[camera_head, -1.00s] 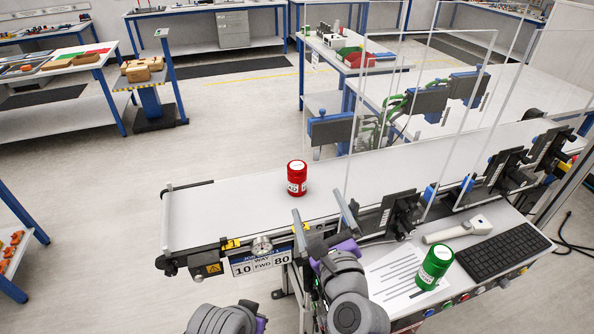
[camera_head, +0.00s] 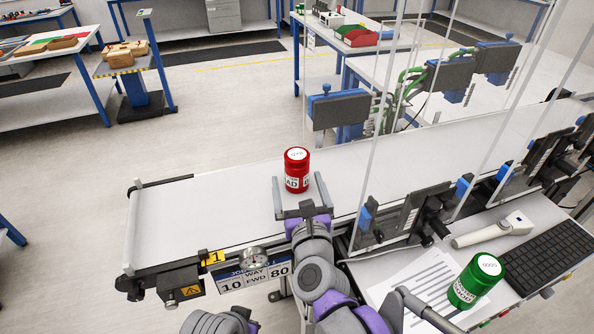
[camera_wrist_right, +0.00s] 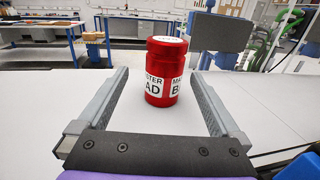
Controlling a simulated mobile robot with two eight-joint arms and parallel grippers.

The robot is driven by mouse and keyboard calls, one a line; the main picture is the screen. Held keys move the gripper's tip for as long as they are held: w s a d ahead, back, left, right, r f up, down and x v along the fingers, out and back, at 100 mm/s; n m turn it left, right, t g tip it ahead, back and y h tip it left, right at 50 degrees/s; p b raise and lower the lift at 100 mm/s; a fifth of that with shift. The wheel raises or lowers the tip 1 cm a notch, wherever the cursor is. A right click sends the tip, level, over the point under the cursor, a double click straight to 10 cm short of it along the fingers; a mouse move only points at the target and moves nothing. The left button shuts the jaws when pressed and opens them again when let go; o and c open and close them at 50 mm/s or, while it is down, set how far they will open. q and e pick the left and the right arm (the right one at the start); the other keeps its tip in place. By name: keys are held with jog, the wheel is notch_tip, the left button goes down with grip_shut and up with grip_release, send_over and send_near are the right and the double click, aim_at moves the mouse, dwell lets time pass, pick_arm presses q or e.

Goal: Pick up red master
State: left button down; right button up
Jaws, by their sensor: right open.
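The red master (camera_head: 296,171) is a red canister with a white label and white lid disc, standing upright on the pale belt (camera_head: 210,208). In the right wrist view, the red master (camera_wrist_right: 166,80) stands between the fingers, with a gap on each side. My right gripper (camera_head: 298,184) is open around it, low over the belt, with nothing held. The right gripper's fingers (camera_wrist_right: 160,76) also show in the wrist view, pointing forward. My left gripper does not show.
A green canister (camera_head: 475,280) stands on a paper sheet at the right, near a scanner (camera_head: 494,231) and a keyboard (camera_head: 548,259). Clear panels and black belt-side devices (camera_head: 425,213) stand to the right of the red master. The belt's left end is clear.

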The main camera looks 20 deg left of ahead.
aim_at(299, 179)
jog(key=x, duration=0.5)
jog(key=shift+w+d+f, duration=0.25)
jog(key=shift+w+f, duration=0.1)
jog(key=shift+f, duration=0.05)
jog(key=shift+c, duration=0.2)
grip_shut()
